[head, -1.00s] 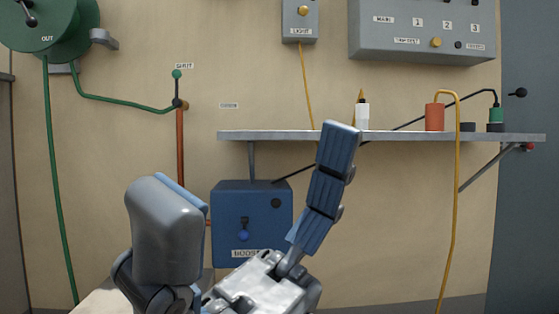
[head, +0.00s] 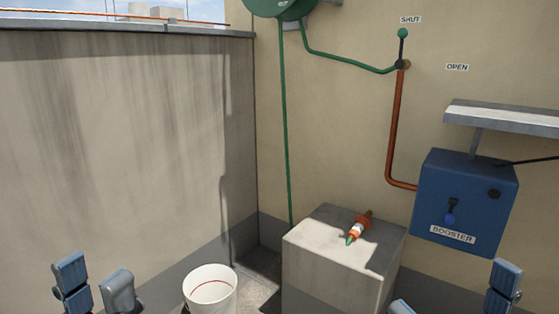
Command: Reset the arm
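My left gripper (head: 94,288) shows at the bottom left. Its two blue-grey fingers stand upright and apart, with nothing between them. My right gripper (head: 452,297) shows at the bottom right. Its fingers are wide apart and empty, and the left one is mostly cut off by the frame edge. Neither gripper touches anything in view. The rest of both arms is below the frame.
A white bucket (head: 210,290) stands right of my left gripper. A concrete block (head: 330,260) bears an orange-and-white bottle (head: 357,229) lying down. The blue booster box (head: 466,200), a shelf (head: 500,117) and a green-knobbed lever (head: 402,48), upright at SHUT, are on the wall.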

